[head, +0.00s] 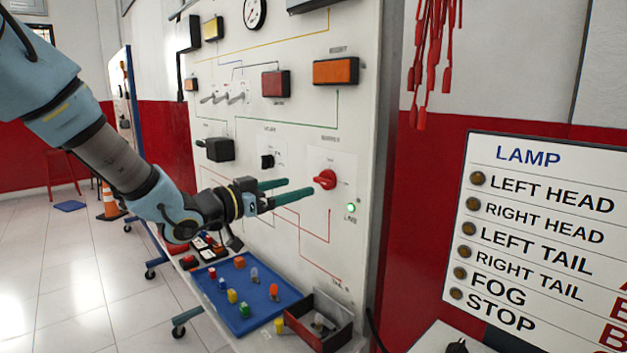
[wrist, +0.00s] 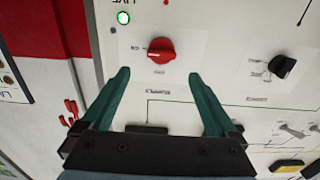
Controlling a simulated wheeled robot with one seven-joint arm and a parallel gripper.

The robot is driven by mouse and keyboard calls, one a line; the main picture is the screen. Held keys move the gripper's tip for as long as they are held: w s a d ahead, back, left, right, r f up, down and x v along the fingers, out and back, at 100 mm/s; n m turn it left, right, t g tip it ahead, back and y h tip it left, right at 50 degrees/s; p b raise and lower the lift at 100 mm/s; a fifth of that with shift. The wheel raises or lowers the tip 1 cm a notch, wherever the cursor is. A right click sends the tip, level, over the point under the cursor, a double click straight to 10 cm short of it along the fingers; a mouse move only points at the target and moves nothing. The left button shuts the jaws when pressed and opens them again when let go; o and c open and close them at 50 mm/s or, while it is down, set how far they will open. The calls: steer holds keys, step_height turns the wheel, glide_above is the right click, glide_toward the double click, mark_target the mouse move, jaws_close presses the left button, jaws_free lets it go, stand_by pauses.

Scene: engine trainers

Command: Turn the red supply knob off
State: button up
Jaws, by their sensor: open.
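The red supply knob (head: 325,179) sits on the white trainer panel (head: 300,110), with a lit green lamp (head: 351,208) to its lower right. In the wrist view the red knob (wrist: 161,51) lies ahead of the fingertips, roughly midway between them, and its pointer end faces the "ON" label at left. My gripper (head: 298,189) is open and empty, its two green fingers pointing towards the knob. The fingers also show in the wrist view (wrist: 161,78), one on each side below the knob. They appear apart from the knob; the exact gap to the panel is hard to tell.
A black knob (head: 267,161) is on the panel left of the red knob. Below stand a blue tray (head: 222,312) with small coloured parts and a red-and-black bin (head: 345,335). A lamp board (head: 545,170) is at right. Red tags (head: 422,85) hang behind.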

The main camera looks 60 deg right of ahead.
mark_target(320, 180)
steer(key=p+x, duration=0.2)
steer(key=x, duration=0.5)
steer(key=shift+d, duration=0.4)
steer(key=c, duration=1.4)
